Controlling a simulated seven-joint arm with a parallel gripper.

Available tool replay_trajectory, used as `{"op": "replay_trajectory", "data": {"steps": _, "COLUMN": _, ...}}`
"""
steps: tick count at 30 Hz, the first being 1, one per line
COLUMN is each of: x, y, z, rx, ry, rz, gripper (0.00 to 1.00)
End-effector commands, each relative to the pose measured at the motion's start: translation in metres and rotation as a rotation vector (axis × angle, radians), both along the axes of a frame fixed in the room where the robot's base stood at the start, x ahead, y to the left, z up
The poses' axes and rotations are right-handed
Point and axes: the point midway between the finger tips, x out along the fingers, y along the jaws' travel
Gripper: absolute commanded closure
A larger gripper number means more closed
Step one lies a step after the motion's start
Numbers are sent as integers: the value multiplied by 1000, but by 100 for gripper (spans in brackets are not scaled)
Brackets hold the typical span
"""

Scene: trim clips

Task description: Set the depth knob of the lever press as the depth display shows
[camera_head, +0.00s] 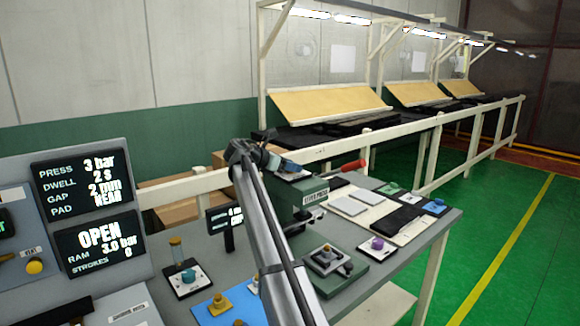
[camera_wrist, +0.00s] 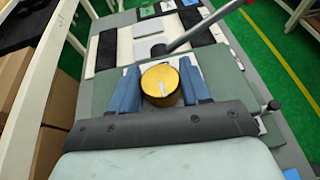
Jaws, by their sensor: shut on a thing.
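The lever press (camera_head: 308,192) is a grey-green machine with a red-tipped lever on the table. My gripper (camera_head: 287,168) is at the top of the press. In the wrist view its two blue fingers (camera_wrist: 160,88) are shut on the depth knob (camera_wrist: 158,76), a round gold-topped knob with a dark side. A short white mark on the knob top points roughly toward the gripper's palm. The depth display (camera_head: 222,217) is a small dark screen left of my arm. Its text is small and partly hidden by the arm, so I cannot read it fully.
A large panel (camera_head: 70,155) at left has screens reading PRESS 3 bar, DWELL 2 s, GAP 2 mm, PAD NEAR, and OPEN. A teal knob (camera_head: 188,275), a purple knob (camera_head: 377,243) and a blue mat (camera_head: 205,312) are on the table. A white rail (camera_head: 430,122) runs behind.

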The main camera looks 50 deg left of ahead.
Motion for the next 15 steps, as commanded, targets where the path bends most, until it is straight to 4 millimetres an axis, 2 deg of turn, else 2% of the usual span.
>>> {"op": "replay_trajectory", "data": {"steps": 15, "x": 2, "y": 5, "z": 1, "rx": 0, "ry": -2, "rz": -368, "gripper": 84}}
